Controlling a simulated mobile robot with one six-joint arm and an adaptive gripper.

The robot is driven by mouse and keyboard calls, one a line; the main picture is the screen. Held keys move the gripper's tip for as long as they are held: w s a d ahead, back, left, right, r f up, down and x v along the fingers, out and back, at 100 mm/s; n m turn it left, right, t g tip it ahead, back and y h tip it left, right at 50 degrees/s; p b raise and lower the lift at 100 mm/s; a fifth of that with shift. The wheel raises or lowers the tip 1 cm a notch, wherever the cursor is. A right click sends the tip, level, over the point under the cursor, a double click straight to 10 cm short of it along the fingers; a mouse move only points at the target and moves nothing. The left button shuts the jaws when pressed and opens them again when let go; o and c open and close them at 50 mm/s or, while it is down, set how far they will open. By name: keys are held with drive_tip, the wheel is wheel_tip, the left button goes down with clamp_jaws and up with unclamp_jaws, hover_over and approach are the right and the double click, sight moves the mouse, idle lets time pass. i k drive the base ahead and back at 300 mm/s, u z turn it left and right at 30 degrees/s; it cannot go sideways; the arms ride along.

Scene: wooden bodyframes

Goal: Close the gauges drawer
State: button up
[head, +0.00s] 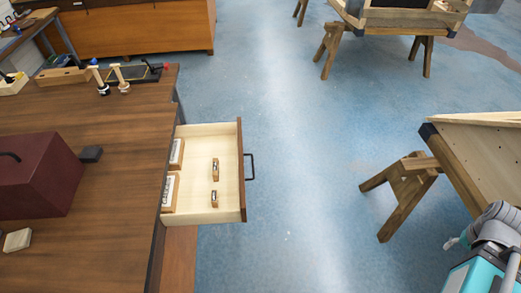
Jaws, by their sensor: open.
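The drawer (231,206) is pulled out from the right side of a brown wooden workbench (110,150). It has pale inner walls, a brown front (241,170) and a dark bar handle (251,166). Two small wooden blocks with dark parts (215,169) lie on its floor. Two pale lettered pieces in wooden frames (170,193) lie near the bench edge. I cannot read the lettering. My gripper is not in view.
A dark red box (40,175) and small tools stand on the bench. Wooden sawhorses (402,190) hold timber frames at right and far back. A grey and teal object (490,255) is at lower right. Blue floor (310,170) right of the drawer is clear.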

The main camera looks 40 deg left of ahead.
sight(190, 183)
drive_tip(key=i, duration=1.15)
drive_tip(key=u, duration=2.65)
